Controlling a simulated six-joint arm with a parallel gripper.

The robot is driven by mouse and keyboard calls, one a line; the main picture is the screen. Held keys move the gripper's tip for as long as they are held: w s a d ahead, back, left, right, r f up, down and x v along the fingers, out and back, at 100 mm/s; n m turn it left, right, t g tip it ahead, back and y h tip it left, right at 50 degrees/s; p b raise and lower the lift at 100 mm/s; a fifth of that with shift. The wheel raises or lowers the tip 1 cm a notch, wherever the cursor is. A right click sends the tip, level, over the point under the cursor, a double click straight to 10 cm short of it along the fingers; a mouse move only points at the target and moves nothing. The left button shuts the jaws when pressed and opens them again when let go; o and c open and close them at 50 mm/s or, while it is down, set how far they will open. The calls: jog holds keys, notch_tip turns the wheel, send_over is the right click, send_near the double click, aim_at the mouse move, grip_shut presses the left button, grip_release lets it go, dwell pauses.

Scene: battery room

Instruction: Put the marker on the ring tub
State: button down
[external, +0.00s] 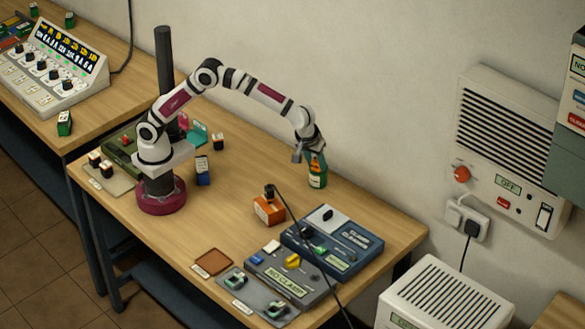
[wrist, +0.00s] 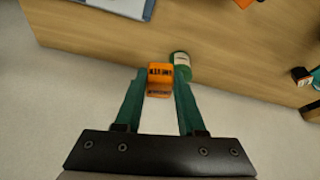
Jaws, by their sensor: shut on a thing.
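My gripper (external: 314,157) points down at the far edge of the table, by the wall. Its green fingers (wrist: 157,88) are shut on a small orange block with dark lettering, which I take as the marker (wrist: 159,76). The marker also shows in the external view (external: 317,162). A green round tub with a pale label, likely the ring tub (external: 317,180), stands upright just below the gripper. In the wrist view the tub (wrist: 181,62) shows beside the marker, partly hidden by it and a finger. I cannot tell whether the marker touches the tub.
An orange box (external: 268,210) with a black cable, a blue device (external: 350,255) and a grey panel (external: 270,280) stand toward the front right. A dark blue box (external: 203,171) stands near my base. The table middle is clear. The wall is close behind the tub.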

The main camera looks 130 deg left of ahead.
jog(key=s+r+n, duration=0.2)
jog(key=s, duration=0.2)
send_over(318, 175)
jog(key=s, duration=0.1)
jog(key=shift+g, duration=0.4)
jog(key=f, duration=0.6)
jog(key=shift+s+a+f, duration=0.2)
jog(key=shift+a+f, duration=0.1)
jog(key=shift+s+a+f, duration=0.1)
jog(key=shift+a+f, duration=0.05)
jog(key=shift+f, duration=0.95)
jog(key=shift+a+f, duration=0.15)
jog(key=shift+f, duration=0.95)
jog(key=shift+f, duration=0.1)
jog(key=c, duration=0.5)
grip_release()
